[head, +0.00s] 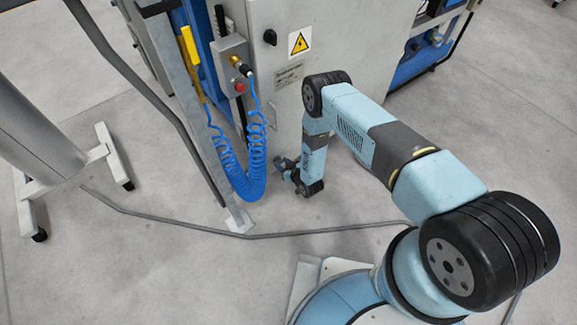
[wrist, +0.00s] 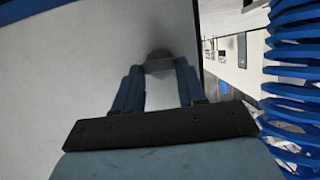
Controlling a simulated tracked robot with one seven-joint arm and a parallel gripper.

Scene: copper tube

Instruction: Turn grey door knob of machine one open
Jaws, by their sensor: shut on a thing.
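The machine (head: 330,30) has a light grey door with a yellow warning sign (head: 300,41). A dark round knob (head: 270,37) sits high on this door. In the wrist view, a dark grey knob (wrist: 158,55) on the pale door face lies between the tips of my two blue fingers. My gripper (wrist: 160,67) is shut on that knob. In the head view, my gripper (head: 284,167) is low at the door's front, small and partly hidden by my wrist; the knob in it cannot be made out there.
A coiled blue hose (head: 245,178) hangs just left of my gripper and shows close at the right of the wrist view (wrist: 292,70). A control box with a red button (head: 238,87) and a yellow-handled tool (head: 191,50) are above it. A thin bar (head: 300,232) crosses the floor.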

